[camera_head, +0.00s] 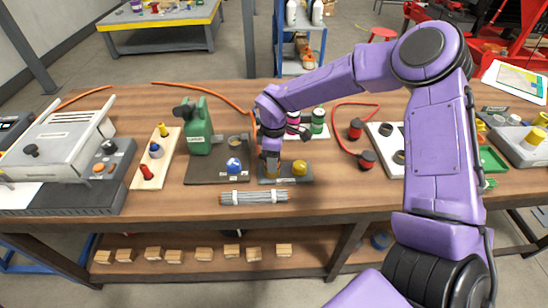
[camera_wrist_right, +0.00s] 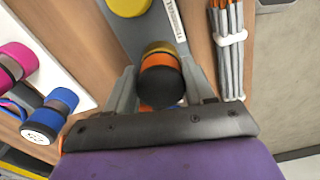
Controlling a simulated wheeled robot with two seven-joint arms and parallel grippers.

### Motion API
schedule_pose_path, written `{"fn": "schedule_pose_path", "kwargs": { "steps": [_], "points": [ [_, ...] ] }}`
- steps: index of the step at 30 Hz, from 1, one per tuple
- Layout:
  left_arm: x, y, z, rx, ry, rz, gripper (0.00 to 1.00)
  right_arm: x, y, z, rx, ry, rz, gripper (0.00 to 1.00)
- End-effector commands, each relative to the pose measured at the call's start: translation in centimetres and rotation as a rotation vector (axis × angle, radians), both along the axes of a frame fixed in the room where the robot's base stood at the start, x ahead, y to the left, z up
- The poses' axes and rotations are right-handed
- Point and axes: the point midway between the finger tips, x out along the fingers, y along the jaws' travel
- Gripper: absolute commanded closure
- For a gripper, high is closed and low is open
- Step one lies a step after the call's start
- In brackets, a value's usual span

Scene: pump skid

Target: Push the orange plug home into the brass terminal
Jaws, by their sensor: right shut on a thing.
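In the right wrist view, the orange plug (camera_wrist_right: 163,68) has a black end and an orange band and sits between my right gripper's fingers (camera_wrist_right: 160,88). The brass terminal (camera_wrist_right: 166,47) shows as a brass ring just beyond the plug, on a dark labelled block. The plug lines up closely with the ring; how deep it sits I cannot tell. In the head view, my right gripper (camera_head: 271,158) points down over the left end of the block, and the brass terminal (camera_head: 272,176) shows just below it. The plug is mostly hidden there. My left gripper is not in view.
A yellow knob (camera_head: 300,168) stands on the block's right end. A grey cable bundle (camera_head: 254,197) lies in front. Spools (camera_head: 318,122) stand behind. The bench's front left strip (camera_head: 180,202) is clear.

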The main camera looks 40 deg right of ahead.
Motion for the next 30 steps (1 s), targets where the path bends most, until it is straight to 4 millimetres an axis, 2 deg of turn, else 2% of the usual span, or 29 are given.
{"fn": "schedule_pose_path", "kwargs": {
  "steps": [13, 14, 15, 16, 25, 28, 30],
  "points": [
    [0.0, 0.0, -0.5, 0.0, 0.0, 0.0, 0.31, 0.0, 0.0, -0.5, 0.0, 0.0, 0.0, 0.83],
    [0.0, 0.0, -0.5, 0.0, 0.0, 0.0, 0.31, 0.0, 0.0, -0.4, 0.0, 0.0, 0.0, 0.37],
    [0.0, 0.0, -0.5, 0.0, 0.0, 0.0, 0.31, 0.0, 0.0, -0.4, 0.0, 0.0, 0.0, 0.24],
    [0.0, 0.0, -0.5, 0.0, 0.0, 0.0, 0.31, 0.0, 0.0, -0.4, 0.0, 0.0, 0.0, 0.17],
    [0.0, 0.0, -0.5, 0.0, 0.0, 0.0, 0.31, 0.0, 0.0, -0.3, 0.0, -0.001, 0.0, 0.17],
    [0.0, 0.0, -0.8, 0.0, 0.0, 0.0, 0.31, 0.1, 0.0, 0.9, 0.0, -0.004, -0.001, 0.17],
    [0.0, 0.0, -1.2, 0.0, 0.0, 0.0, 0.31, 0.1, 0.0, 2.4, 0.001, -0.006, -0.001, 0.17]
  ]
}}
